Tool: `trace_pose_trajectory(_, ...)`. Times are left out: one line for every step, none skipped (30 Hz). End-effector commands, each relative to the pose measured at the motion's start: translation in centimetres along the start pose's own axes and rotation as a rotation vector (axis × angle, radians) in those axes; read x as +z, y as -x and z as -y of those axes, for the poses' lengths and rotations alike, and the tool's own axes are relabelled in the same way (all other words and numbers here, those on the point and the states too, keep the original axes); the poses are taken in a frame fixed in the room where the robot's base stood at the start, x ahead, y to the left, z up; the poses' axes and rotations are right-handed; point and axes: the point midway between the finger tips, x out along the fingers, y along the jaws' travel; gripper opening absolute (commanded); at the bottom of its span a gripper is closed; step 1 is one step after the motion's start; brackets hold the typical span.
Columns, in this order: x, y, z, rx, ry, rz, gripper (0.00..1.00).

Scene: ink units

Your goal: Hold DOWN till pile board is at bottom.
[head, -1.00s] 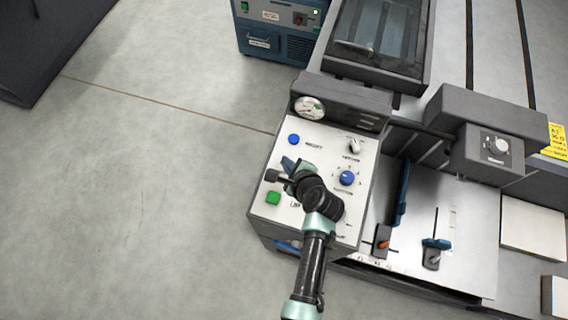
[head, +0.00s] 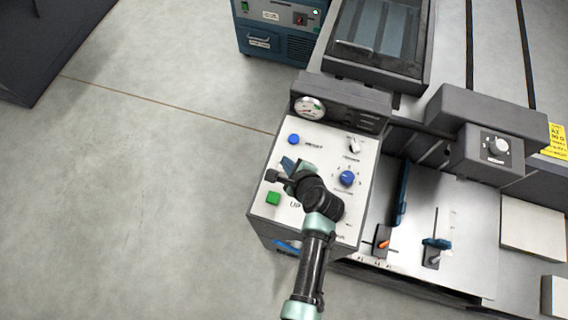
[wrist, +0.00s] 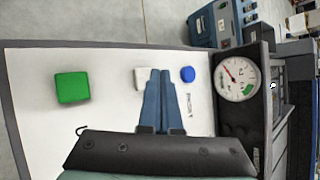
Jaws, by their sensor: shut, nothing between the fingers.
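My gripper (head: 288,164) is shut and empty over the white control panel (head: 262,208). In the wrist view its blue fingertips (wrist: 160,72) are together just right of a pale button (wrist: 140,78), partly overlapped; I cannot tell whether they touch it or the panel. A green button (wrist: 72,87) is farther left; in the head view this green button (head: 273,198) has an UP label beside it. A blue button (wrist: 187,74), labelled RESET in the head view, is to the right. No DOWN label is readable. I cannot identify the pile board for sure.
A pressure gauge (head: 309,108) sits at the panel's back edge. A blue knob (head: 347,178) and a small switch (head: 355,146) are on its right side. A metal bed with levers (head: 436,245) is right of the panel. Open floor (head: 130,190) lies left.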

Motion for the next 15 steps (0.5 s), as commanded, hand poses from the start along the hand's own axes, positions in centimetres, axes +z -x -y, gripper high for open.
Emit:
trace_pose_trajectory(0.0,0.0,0.0,0.0,0.0,0.0,0.0)
trace_pose_trajectory(-0.01,-0.02,-0.01,0.0,0.0,0.0,0.0)
trace_pose_trajectory(-0.04,-0.05,-0.04,0.0,0.0,0.0,0.0)
trace_pose_trajectory(-0.07,-0.1,-0.08,0.0,0.0,0.0,0.0)
trace_pose_trajectory(-0.12,-0.17,-0.13,0.0,0.0,0.0,0.0)
trace_pose_trajectory(-0.19,-0.27,-0.2,0.0,0.0,0.0,0.0)
trace_pose_trajectory(-0.26,-0.35,-0.25,0.0,0.0,0.0,0.0)
trace_pose_trajectory(-0.32,-0.43,-0.31,0.0,0.0,0.0,0.0)
trace_pose_trajectory(-0.39,-0.53,-0.37,0.0,0.0,0.0,0.0)
trace_pose_trajectory(-0.43,-0.59,-0.41,-0.001,0.0,0.0,0.0)
trace_pose_trajectory(-0.45,-0.62,-0.43,-0.001,0.0,0.0,0.0)
trace_pose_trajectory(-0.46,-0.63,-0.43,-0.001,0.0,0.0,0.0)
trace_pose_trajectory(-0.45,-0.62,-0.42,-0.001,0.0,0.0,0.0)
trace_pose_trajectory(-0.44,-0.6,-0.41,-0.001,0.0,0.0,0.0)
trace_pose_trajectory(-0.43,-0.59,-0.4,-0.001,0.0,0.0,0.0)
